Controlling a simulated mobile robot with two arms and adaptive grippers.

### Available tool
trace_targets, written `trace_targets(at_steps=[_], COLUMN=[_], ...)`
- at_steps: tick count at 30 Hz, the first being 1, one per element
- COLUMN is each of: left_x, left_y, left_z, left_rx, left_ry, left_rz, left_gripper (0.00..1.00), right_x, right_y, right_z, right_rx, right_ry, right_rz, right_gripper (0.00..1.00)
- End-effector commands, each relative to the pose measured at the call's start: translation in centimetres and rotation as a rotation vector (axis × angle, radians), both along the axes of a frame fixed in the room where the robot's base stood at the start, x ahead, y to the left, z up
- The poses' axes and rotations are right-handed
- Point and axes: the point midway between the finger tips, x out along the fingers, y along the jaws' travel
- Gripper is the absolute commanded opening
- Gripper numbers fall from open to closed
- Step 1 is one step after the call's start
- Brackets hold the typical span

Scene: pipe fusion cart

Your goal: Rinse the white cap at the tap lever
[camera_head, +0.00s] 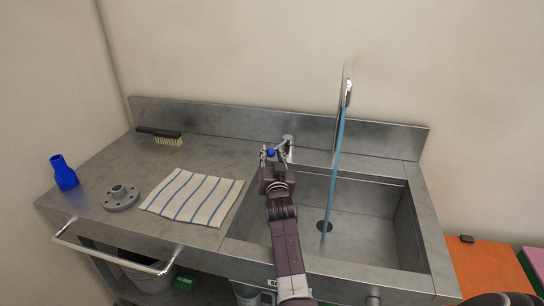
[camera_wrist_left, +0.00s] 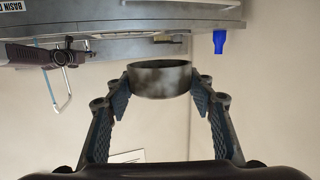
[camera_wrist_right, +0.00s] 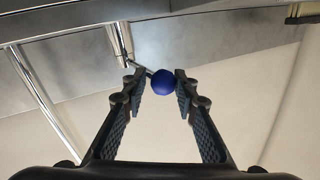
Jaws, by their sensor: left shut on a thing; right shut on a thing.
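The tap lever (camera_head: 283,146) ends in a blue ball knob (camera_wrist_right: 163,82). My right gripper (camera_head: 270,153) is shut on this knob at the back of the sink. The tap spout (camera_head: 347,90) stands tall, and a blue water stream (camera_head: 336,170) runs from it down into the basin near the drain. My left gripper (camera_wrist_left: 160,92) is shut on the white cap (camera_wrist_left: 160,78), a short round ring shape with grey smudges on its side. In the left wrist view the cap is apart from the stream. The left gripper and cap do not show in the head view.
The steel sink (camera_head: 375,220) is open at the right. A striped cloth (camera_head: 193,197), a grey flange (camera_head: 121,197), a blue bottle (camera_head: 64,172) and a brush (camera_head: 160,136) lie or stand on the left counter. A rail (camera_head: 115,260) runs along the front.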

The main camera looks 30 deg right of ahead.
Motion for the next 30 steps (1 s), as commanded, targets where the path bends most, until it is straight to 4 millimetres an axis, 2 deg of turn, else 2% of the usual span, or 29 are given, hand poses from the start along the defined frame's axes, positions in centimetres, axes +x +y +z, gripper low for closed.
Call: trace_targets(at_steps=[1, 4, 5, 9, 17, 20, 23, 30], left_x=[0.0, 0.0, 0.0, 0.0, 0.0, 0.0, 0.0, 0.0], left_y=[0.0, 0.0, 0.0, 0.0, 0.0, 0.0, 0.0, 0.0], left_z=[0.1, 0.1, 0.1, 0.1, 0.0, 0.0, 0.0, 0.0], left_rx=[0.000, 0.000, 0.000, 0.000, 0.000, 0.000, 0.000, 0.000], left_ry=[0.000, 0.000, 0.000, 0.000, 0.000, 0.000, 0.000, 0.000], left_rz=[0.000, 0.000, 0.000, 0.000, 0.000, 0.000, 0.000, 0.000], left_gripper=[0.32, 0.32, 0.32, 0.32, 0.32, 0.32, 0.32, 0.32], right_x=[0.1, 0.1, 0.1, 0.1, 0.0, 0.0, 0.1, 0.1], right_y=[-0.3, -0.3, -0.3, -0.2, -0.1, -0.1, -0.2, -0.3], right_z=[0.8, 0.9, 0.9, 0.6, 0.3, 0.8, 2.1, 6.9], right_rx=[-0.005, -0.005, -0.005, -0.003, -0.002, -0.002, -0.003, -0.004], right_ry=[-0.014, -0.014, -0.014, -0.011, -0.006, -0.007, -0.010, -0.011], right_rz=[-0.003, -0.002, -0.002, -0.002, 0.000, 0.000, -0.001, -0.002], right_gripper=[0.00, 0.00, 0.30, 0.46, 0.47, 0.47, 0.47, 0.47])
